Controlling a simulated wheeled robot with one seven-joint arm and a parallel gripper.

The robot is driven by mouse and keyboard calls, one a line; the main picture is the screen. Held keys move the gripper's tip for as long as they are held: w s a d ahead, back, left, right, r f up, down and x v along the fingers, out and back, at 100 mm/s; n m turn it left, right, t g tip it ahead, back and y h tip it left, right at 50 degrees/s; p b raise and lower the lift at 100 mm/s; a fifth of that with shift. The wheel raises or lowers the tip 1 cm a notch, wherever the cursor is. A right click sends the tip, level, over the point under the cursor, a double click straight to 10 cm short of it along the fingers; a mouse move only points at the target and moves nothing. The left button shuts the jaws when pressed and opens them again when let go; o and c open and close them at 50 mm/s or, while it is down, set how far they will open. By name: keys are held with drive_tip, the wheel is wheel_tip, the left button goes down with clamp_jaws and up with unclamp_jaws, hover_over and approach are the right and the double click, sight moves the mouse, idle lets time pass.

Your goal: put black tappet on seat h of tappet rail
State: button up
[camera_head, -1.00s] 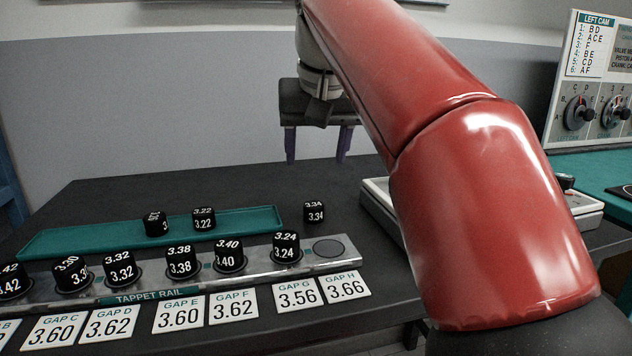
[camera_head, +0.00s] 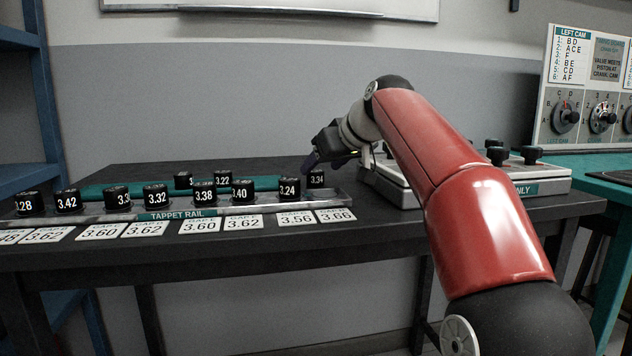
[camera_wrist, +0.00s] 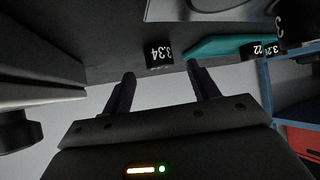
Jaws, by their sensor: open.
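The tappet rail (camera_head: 205,212) runs along the front of the dark table with several black tappets on its seats. The 3.24 tappet (camera_head: 289,189) stands on the seat above the gap G card. Seat h, at the rail's right end, was bare in the earlier head view; now I see it only at a low angle. A black 3.34 tappet (camera_head: 316,179) stands on the table behind that end. My gripper (camera_head: 315,164) is just above and beside it, open and empty. In the wrist view the 3.34 tappet (camera_wrist: 159,54) is ahead of the open fingers (camera_wrist: 163,82), not between them.
A teal tray (camera_head: 100,191) behind the rail holds the 3.22 tappet (camera_head: 222,181) and another black tappet (camera_head: 183,180). A grey box with black knobs (camera_head: 540,176) stands right of my gripper. Number cards (camera_head: 296,218) lie before the rail.

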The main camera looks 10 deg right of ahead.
sight(315, 170)
drive_tip(key=x, duration=0.4)
drive_tip(key=shift+w+a, duration=0.1)
drive_tip(key=c, duration=1.2)
drive_tip(key=shift+o, duration=0.2)
drive_tip(key=shift+r, duration=0.1)
